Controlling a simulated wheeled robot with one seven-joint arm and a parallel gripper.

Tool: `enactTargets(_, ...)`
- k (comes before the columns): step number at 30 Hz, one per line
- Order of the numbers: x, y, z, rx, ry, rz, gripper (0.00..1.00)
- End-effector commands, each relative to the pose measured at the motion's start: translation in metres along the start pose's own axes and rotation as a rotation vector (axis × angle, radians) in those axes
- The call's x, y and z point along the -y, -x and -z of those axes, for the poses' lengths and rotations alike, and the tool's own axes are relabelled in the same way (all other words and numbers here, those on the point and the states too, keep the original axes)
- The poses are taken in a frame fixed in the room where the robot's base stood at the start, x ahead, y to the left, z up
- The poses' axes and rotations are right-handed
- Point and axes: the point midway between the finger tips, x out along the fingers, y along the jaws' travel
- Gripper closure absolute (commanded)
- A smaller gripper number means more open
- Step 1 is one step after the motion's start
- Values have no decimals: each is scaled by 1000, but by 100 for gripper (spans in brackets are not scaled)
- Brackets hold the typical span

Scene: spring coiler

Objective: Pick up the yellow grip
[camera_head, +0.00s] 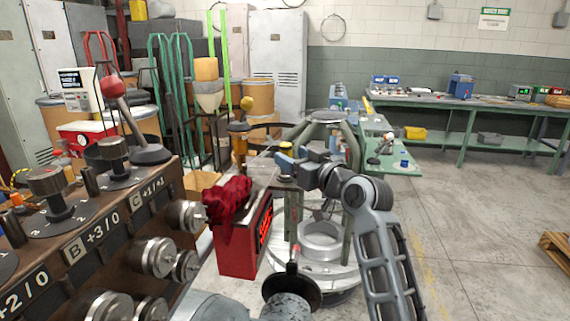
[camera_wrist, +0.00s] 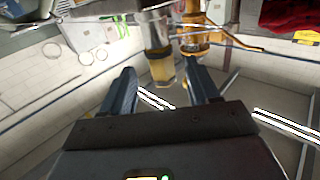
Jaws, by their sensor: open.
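The yellow grip (camera_wrist: 162,70) shows in the wrist view as a short yellow cylinder on a grey body, between and just beyond my fingertips. It looks upside down there. My gripper (camera_wrist: 163,84) is open, one blue-grey finger on each side of the grip in the picture, with nothing held. In the head view my gripper (camera_head: 282,160) is small and partly hidden among machine parts. I cannot tell the exact gap to the grip.
An orange lever fitting (camera_head: 239,143) with a yellow ball stands near the grip; it also shows in the wrist view (camera_wrist: 195,36). A red cloth (camera_head: 229,199) lies over a red box (camera_head: 240,250). A brown control panel (camera_head: 110,235) fills the left.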

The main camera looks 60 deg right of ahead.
Motion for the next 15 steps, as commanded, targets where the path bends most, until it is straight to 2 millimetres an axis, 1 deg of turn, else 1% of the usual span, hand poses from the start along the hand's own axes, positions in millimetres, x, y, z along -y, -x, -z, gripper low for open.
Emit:
enactTargets(1, 2, -9, 4, 0, -1, 2, 40)
enactTargets(3, 2, -19, 3, 0, 0, 1, 40)
enactTargets(6, 2, -30, 2, 1, 0, 0, 40)
enactTargets(9, 2, -35, 1, 0, 0, 0, 40)
enactTargets(15, 2, -35, 0, 0, 0, 0, 40)
